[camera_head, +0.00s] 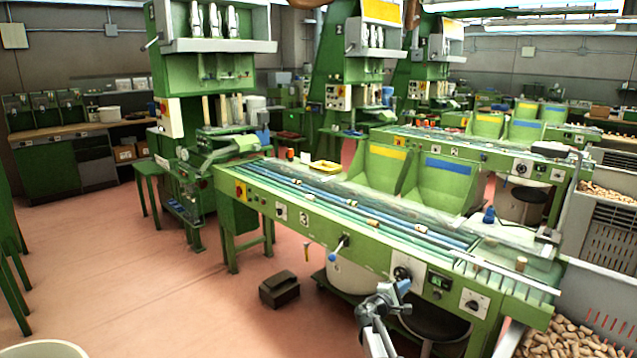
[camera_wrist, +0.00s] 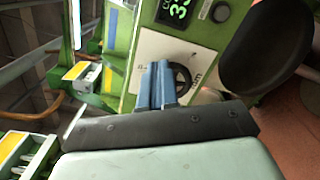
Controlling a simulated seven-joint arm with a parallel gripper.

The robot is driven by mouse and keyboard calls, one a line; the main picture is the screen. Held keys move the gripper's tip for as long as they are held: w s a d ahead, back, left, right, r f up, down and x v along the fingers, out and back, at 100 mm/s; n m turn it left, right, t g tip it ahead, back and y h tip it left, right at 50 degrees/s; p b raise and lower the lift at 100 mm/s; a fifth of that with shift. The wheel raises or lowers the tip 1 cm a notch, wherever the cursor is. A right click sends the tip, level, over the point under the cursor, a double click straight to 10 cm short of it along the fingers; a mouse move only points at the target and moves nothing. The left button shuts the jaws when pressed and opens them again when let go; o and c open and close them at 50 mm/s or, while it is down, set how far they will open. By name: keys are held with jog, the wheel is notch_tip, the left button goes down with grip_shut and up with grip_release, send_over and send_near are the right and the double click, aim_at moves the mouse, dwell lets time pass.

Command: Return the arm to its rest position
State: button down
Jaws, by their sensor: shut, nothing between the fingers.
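My gripper (camera_head: 403,286) is in the lower middle of the head view, in front of the green conveyor bench (camera_head: 330,234) and close to its front panel in the picture. My arm rises from the bottom edge below it. In the wrist view my gripper (camera_wrist: 157,84) shows two blue fingers pressed together with nothing between them. Behind the fingers is the bench's pale panel with a black knob (camera_wrist: 184,78). Whether the fingers touch the panel cannot be told.
A black round stool (camera_head: 436,322) stands right of my gripper, under the bench. Crates of corks (camera_head: 570,340) stand at the lower right. A dark box (camera_head: 279,289) lies on the floor. The reddish floor (camera_head: 130,260) at left is mostly clear.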

jog(key=s+a+f+m+g+y, duration=0.2)
jog(key=s+f+m+g+y, duration=0.3)
jog(key=s+f, duration=0.75)
jog(key=s+a+f+m+g+y, duration=0.3)
jog(key=s+f+m+g, duration=0.4)
jog(key=s+f, duration=0.55)
jog(key=s+a+f+g+y, duration=0.1)
jog(key=s+f, duration=0.3)
jog(key=s, duration=0.9)
jog(key=s+a+f+m+g+y, duration=0.1)
jog(key=s+f, duration=0.4)
jog(key=s, duration=0.9)
jog(key=s+a+f+m+g+y, duration=0.1)
jog(key=s+a+f+g+y, duration=0.2)
jog(key=s, duration=1)
jog(key=shift+s+a+f+g, duration=0.3)
jog(key=shift+a+f+g, duration=0.65)
jog(key=shift+a+g, duration=0.05)
